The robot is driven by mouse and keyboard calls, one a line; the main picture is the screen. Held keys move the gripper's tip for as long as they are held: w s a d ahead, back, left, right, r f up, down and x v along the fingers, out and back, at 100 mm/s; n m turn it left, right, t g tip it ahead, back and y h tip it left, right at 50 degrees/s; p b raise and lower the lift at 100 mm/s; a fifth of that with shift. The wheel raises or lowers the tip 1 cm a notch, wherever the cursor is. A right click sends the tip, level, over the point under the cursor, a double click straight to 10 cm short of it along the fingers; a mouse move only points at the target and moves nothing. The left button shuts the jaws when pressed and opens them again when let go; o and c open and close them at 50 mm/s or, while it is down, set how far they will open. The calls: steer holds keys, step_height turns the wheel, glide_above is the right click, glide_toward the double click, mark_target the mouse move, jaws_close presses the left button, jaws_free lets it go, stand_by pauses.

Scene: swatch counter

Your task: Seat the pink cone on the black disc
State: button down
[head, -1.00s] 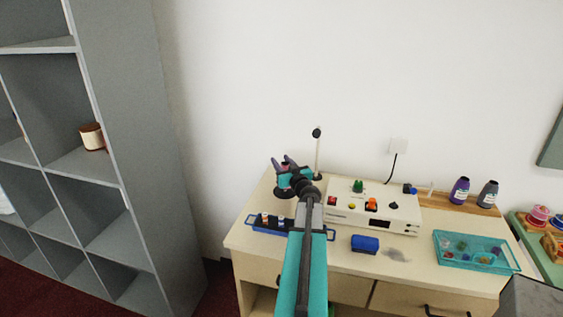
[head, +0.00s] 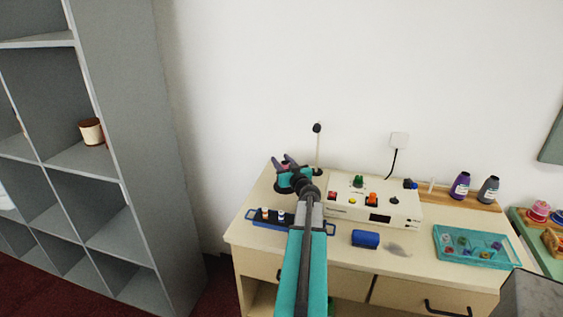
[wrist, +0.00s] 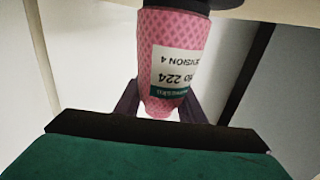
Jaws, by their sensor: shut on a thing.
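The pink cone (wrist: 172,55) has a diamond pattern and a white and green label. It fills the middle of the wrist view, and a small pink part shows in the head view (head: 284,167). My gripper (head: 289,161) is shut on it at the back left of the counter; its dark fingers stand on both sides of the cone. The black disc (head: 283,190) shows below my gripper, partly hidden by it. In the wrist view a dark edge (wrist: 222,4) lies against the cone's wide end at the top; I cannot tell whether they touch.
A thin post (head: 317,150) with a black knob stands just right of my gripper. A white control box (head: 345,211), blue tray (head: 262,222), blue block (head: 365,239) and teal tray (head: 470,262) occupy the counter (head: 400,268). A grey shelf (head: 130,150) stands at left.

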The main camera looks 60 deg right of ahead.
steer(key=c, duration=1.1)
jaws_free()
steer(key=shift+r, duration=0.15)
